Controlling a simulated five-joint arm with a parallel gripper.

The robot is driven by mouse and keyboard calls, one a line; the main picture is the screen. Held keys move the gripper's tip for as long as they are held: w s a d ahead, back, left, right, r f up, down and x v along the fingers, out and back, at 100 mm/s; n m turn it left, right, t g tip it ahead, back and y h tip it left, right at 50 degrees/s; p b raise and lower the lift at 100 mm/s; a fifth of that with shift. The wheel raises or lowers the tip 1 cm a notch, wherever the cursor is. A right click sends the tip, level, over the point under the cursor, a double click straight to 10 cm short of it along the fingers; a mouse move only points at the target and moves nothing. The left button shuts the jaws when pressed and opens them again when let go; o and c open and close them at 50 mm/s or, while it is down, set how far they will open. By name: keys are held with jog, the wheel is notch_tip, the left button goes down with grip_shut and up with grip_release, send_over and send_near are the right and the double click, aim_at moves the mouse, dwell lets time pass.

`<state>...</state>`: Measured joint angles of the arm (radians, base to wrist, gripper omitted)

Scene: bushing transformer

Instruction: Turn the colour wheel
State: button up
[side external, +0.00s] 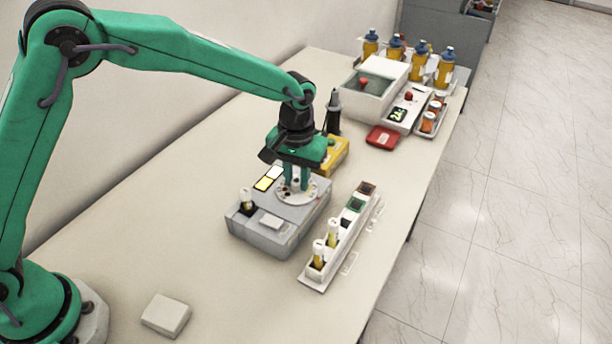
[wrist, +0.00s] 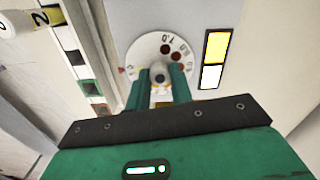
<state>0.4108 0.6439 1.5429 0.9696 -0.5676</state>
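The colour wheel is a white disc (side external: 297,196) with coloured spots, lying on top of a grey comparator box (side external: 268,240). In the wrist view the disc (wrist: 142,50) shows dark red and brown spots and printed marks near its rim. A small round knob (wrist: 159,73) stands at its middle. My gripper (side external: 296,188) points straight down over the wheel, its two green fingers on either side of the knob. In the wrist view the gripper (wrist: 160,88) has the knob between its fingertips. I cannot tell whether the fingers press on it. The fingers hide part of the disc.
A yellow-and-white window pair (side external: 268,179) and a capped vial (side external: 247,202) are on the box. A white rack (side external: 318,275) with vials and coloured squares stands right. A yellow block (side external: 333,155) and black bottle (side external: 333,113) are behind. A white block (side external: 166,315) lies in front.

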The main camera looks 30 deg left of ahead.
grip_shut()
jog(key=shift+d+m, duration=0.1)
jog(key=shift+m, duration=0.3)
jog(key=m, duration=0.3)
jog(key=shift+m, duration=1.6)
jog(key=shift+d, duration=0.1)
jog(key=o, duration=0.8)
grip_release()
jog(key=shift+c, duration=0.2)
